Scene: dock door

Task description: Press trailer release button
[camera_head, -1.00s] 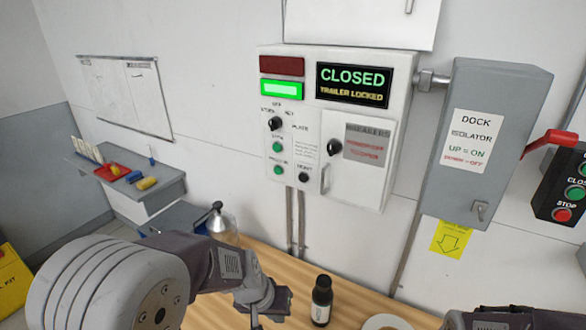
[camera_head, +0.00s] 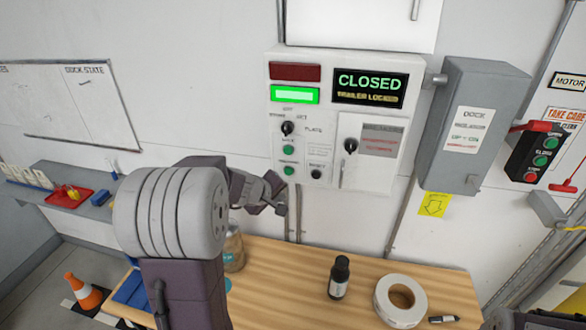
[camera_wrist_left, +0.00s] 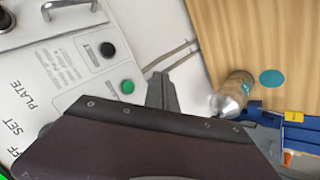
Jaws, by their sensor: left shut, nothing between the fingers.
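The control box (camera_head: 330,210) hangs on the wall with a lit "CLOSED / TRAILER LOCKED" sign (camera_head: 370,88). On its left part are an upper green button (camera_head: 288,150), a lower green button (camera_head: 289,171) and a black button (camera_head: 315,174); their small labels are too blurred to read surely. My left gripper (camera_head: 279,195) is shut and empty, just below and left of these buttons, apart from them as far as I can tell. In the left wrist view its fingers (camera_wrist_left: 161,90) point near a green button (camera_wrist_left: 127,87), with the black button (camera_wrist_left: 107,50) beyond. My right gripper is out of view.
The grey isolator box (camera_head: 480,100) is right of the control box. A cone (camera_head: 85,292) stands on the floor.

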